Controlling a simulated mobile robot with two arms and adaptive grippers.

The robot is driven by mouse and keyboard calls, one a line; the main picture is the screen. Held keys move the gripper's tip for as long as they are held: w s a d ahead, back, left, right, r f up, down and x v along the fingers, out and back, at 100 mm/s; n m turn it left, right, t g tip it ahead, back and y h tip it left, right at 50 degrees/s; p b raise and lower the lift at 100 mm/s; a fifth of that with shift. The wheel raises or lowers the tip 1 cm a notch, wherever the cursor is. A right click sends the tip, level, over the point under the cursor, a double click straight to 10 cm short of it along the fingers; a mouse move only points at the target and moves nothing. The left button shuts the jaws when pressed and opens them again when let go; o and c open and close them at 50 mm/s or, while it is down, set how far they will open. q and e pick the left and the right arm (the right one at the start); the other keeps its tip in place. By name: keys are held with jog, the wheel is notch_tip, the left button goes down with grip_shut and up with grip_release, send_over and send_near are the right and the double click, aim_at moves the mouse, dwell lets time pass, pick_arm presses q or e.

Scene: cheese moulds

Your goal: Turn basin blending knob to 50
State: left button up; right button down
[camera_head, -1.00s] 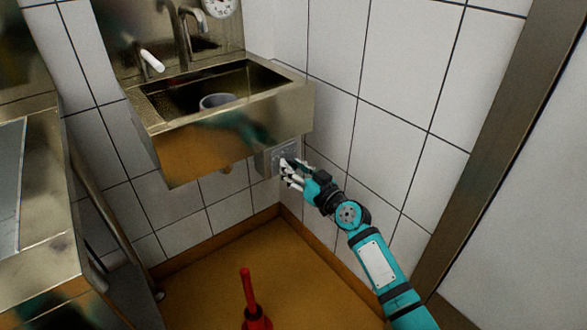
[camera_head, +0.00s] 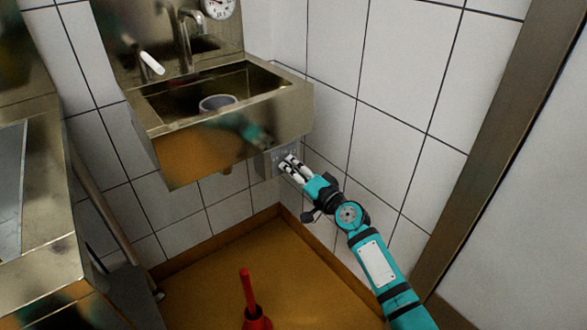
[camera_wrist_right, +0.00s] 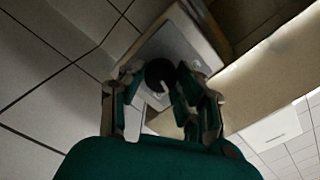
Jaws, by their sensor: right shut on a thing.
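The knob (camera_wrist_right: 160,73) is black and round with a white mark, on a pale plate (camera_wrist_right: 183,38) in the right wrist view. The mark points toward the bottom of that view; I cannot read a scale. In the head view, the grey control box (camera_head: 263,164) sits on the wall under the right end of the steel basin (camera_head: 285,108). My right gripper (camera_head: 287,163) is at the box's front, shut on the knob, its fingers on either side of it. In the head view the fingers hide the knob. My left gripper is not in view.
A grey cylindrical piece (camera_head: 217,103) stands in the basin, below a tap (camera_head: 185,40) and a white-handled lever (camera_head: 152,63). A round dial (camera_head: 218,7) hangs above. A red-handled object (camera_head: 249,290) stands on the brown floor. Tiled walls close in the corner.

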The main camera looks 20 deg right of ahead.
jog(key=m+p, duration=0.1)
jog(key=m, duration=0.4)
jog(key=shift+d+m, duration=0.1)
jog(key=shift+m, duration=0.2)
jog(key=shift+f, duration=0.1)
dwell(0.4)
jog(key=c, duration=1)
grip_release()
jog(key=shift+o, duration=0.2)
jog(key=v, duration=1.2)
